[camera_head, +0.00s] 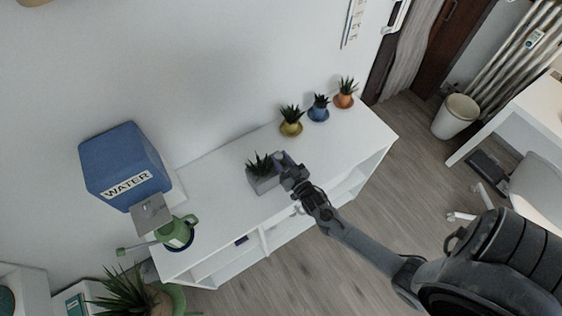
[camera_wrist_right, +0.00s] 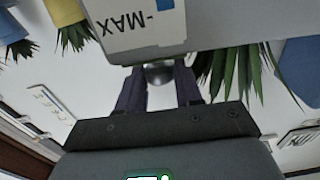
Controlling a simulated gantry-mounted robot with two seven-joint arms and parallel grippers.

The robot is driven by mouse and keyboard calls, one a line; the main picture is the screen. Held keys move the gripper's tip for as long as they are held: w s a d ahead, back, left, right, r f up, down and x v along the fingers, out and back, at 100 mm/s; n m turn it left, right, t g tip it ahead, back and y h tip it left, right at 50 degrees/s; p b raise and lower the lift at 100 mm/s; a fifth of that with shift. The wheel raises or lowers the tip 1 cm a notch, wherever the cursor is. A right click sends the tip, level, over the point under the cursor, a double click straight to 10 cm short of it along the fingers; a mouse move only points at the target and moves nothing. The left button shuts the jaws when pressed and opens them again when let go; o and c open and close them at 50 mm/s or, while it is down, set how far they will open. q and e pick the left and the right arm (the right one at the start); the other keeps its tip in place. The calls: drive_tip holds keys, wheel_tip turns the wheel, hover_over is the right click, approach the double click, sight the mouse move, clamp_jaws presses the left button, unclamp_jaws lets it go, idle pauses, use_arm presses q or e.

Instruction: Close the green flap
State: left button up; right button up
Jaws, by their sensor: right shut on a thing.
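I cannot make out a green flap in either view. My right gripper (camera_head: 284,163) is at the right side of a grey planter (camera_head: 263,186) that holds a spiky plant (camera_head: 262,165), on top of the white shelf desk. In the right wrist view, my gripper's dark fingers (camera_wrist_right: 160,85) are shut at the edge of the grey planter (camera_wrist_right: 140,38), marked "MAX" beside a blue strip. A round grey part shows between the fingers. Their exact contact is partly hidden. My left gripper is not in view.
Plants in yellow (camera_head: 290,128), blue (camera_head: 318,114) and orange (camera_head: 344,100) pots stand along the back of the white desk (camera_head: 225,220). At its left end are a blue water container (camera_head: 118,160) and a green watering can (camera_head: 178,235). The desk's front middle is clear.

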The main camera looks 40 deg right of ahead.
idle(0.4)
drive_tip(key=o, duration=1)
drive_tip(key=shift+o, duration=0.2)
drive_tip(key=s+a, duration=0.2)
drive_tip(key=s, duration=0.8)
drive_tip(key=shift+s+f, duration=0.2)
drive_tip(key=shift+s, duration=0.1)
